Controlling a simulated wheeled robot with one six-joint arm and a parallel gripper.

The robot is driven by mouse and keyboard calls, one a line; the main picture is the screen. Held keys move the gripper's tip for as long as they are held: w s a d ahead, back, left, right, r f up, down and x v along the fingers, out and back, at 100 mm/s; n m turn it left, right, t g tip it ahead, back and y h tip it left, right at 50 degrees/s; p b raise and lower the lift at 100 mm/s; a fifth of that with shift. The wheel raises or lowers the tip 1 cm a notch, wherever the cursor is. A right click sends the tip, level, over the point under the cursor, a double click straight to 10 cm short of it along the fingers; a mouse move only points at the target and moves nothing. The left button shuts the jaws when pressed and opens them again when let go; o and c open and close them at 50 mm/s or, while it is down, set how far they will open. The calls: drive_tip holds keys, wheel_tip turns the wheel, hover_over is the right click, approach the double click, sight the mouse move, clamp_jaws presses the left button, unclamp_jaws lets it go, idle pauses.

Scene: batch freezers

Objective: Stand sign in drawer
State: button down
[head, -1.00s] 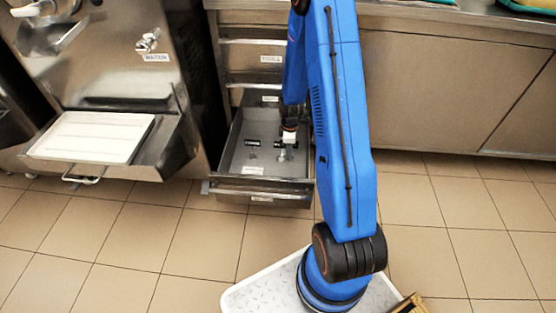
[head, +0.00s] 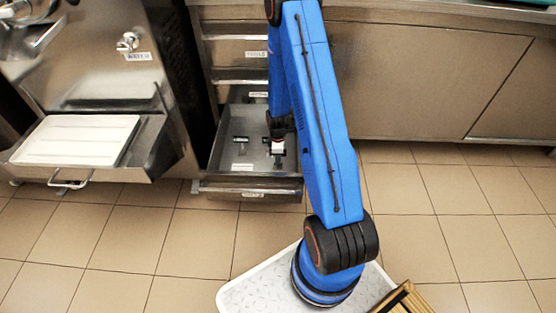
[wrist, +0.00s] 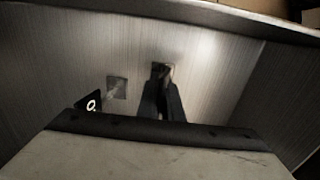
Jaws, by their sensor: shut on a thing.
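The open steel drawer (head: 215,165) stands under the counter. My gripper (head: 278,155) reaches down inside it, right of its middle. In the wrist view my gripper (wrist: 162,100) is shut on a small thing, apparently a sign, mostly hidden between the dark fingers. A small square piece, perhaps its base (wrist: 162,72), shows at the fingertips against the drawer floor. I cannot tell if it touches the floor. Another small dark sign (head: 240,139) stands to the left in the drawer. In the wrist view it seems to be the black plate with a light mark (wrist: 91,103), beside a grey square (wrist: 117,87).
Closed drawers (head: 240,52) are stacked above the open one. A freezer machine with a white tray (head: 77,140) stands to the left. Flat cabinet fronts (head: 420,80) are to the right. The tiled floor (head: 420,190) in front is clear.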

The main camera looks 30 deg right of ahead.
drive_tip(key=shift+f, duration=0.15)
drive_tip(key=c, duration=1.9)
unclamp_jaws()
